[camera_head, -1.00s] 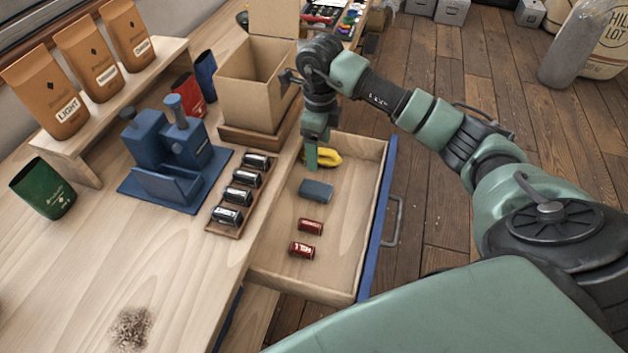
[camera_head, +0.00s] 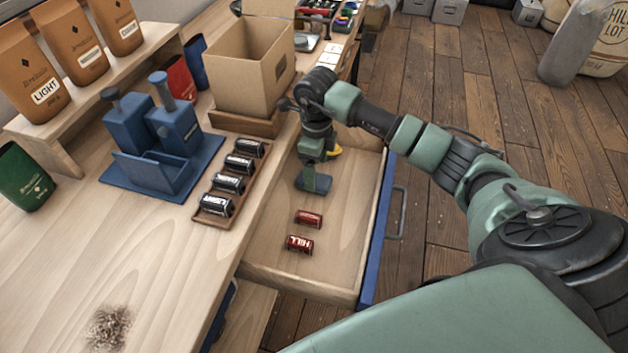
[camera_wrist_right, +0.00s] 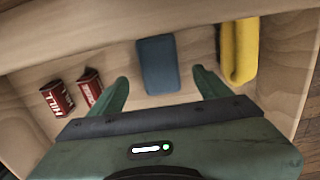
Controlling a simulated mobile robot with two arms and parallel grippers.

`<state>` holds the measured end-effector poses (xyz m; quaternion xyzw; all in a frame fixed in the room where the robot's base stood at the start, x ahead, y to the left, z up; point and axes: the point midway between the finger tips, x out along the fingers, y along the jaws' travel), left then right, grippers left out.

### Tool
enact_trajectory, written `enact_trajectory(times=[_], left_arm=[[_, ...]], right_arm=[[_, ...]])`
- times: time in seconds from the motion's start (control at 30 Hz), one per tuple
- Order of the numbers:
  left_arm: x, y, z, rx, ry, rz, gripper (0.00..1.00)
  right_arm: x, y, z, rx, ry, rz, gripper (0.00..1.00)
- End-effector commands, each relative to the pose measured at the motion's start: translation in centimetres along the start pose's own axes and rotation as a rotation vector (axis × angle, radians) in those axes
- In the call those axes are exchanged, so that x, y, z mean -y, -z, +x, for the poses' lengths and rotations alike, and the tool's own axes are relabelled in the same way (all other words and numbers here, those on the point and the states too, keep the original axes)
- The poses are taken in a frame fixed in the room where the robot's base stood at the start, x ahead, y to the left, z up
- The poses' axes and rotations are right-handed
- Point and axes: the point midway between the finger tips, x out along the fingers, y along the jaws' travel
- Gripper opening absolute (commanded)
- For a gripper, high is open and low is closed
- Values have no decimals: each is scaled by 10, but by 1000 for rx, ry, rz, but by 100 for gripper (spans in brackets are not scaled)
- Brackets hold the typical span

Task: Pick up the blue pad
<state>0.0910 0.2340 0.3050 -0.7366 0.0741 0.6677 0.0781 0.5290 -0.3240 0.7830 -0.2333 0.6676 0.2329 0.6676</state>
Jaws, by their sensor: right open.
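The blue pad (camera_head: 316,184) lies flat on the floor of the open drawer (camera_head: 340,225), partly hidden by my right gripper (camera_head: 309,180) in the head view. In the right wrist view the blue pad (camera_wrist_right: 158,64) lies ahead of my right gripper (camera_wrist_right: 160,87), between the lines of its two fingers. My left gripper is not in view.
Two red cans (camera_head: 304,230) lie in the drawer, and a yellow item (camera_wrist_right: 240,52) lies on the pad's other side. A rack of black cans (camera_head: 229,180), a blue device (camera_head: 155,135) and a cardboard box (camera_head: 240,72) stand on the counter.

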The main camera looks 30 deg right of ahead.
Motion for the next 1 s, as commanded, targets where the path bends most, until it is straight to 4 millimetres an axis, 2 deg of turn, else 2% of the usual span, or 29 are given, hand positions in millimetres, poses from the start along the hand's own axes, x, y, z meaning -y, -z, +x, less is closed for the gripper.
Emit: enact_trajectory(times=[0.1,0.2,0.47,0.57,0.7,0.73,1.0], left_arm=[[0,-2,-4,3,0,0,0],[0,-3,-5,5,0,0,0],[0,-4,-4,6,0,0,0],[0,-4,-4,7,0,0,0],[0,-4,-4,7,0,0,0],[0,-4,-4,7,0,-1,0],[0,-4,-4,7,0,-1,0]], right_arm=[[-1,-1,19,-1,-5,2,78],[0,-1,29,-1,-2,0,78],[0,-1,33,1,-1,0,78],[0,-1,33,1,-1,0,56],[0,-1,33,1,0,0,17],[0,-1,33,1,0,0,13],[0,-1,31,1,0,0,13]])
